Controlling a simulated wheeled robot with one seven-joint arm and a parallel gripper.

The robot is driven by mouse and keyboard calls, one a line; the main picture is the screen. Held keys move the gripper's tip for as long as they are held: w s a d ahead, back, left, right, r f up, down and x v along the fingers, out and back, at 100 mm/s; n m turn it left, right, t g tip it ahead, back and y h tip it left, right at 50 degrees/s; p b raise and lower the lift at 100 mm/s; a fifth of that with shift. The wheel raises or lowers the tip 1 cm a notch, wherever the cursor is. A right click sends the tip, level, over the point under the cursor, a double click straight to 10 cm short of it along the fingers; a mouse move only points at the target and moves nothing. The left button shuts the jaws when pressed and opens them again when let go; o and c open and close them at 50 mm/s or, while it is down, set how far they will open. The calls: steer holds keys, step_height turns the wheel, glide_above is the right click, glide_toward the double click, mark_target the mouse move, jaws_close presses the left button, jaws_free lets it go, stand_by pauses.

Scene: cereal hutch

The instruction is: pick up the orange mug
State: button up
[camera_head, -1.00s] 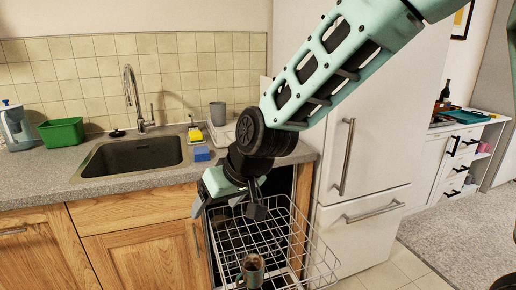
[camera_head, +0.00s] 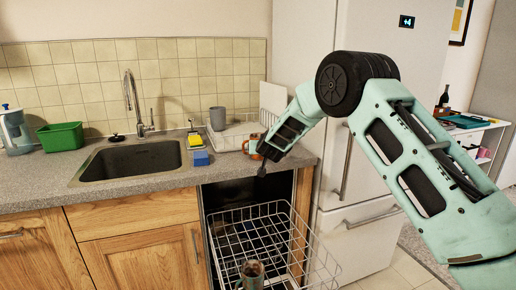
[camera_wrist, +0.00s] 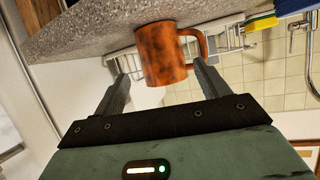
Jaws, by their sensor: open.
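The orange mug (camera_head: 252,146) stands at the right end of the counter, partly hidden behind my gripper in the head view. In the wrist view the orange mug (camera_wrist: 163,52) is a mottled orange-brown cup, and its handle is on the right. My gripper (camera_wrist: 160,74) is open, with one finger on each side of the mug's near part. The right finger is close to the handle; I cannot tell whether it touches. In the head view my gripper (camera_head: 262,164) is at the counter's edge, beside the mug.
A white dish rack (camera_head: 232,136) and a grey cup (camera_head: 217,118) stand left of the mug. A blue block (camera_head: 201,158) and a sink (camera_head: 132,158) are farther left. Below, an open dishwasher rack (camera_head: 285,238) holds a dark mug (camera_head: 252,274). The fridge (camera_head: 345,130) is close on the right.

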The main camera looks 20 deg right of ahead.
mark_target(255, 136)
steer(key=x, duration=0.4)
steer(key=shift+p, duration=0.35)
steer(key=shift+r+p+x, duration=0.15)
steer(key=shift+p+x, duration=0.35)
steer(key=shift+x, duration=0.45)
steer(key=shift+r+p+x, duration=0.15)
steer(key=shift+p+x, duration=0.3)
steer(key=shift+x, duration=0.5)
steer(key=shift+p+x, duration=0.3)
steer(key=shift+x, duration=0.65)
steer(key=c, duration=0.8)
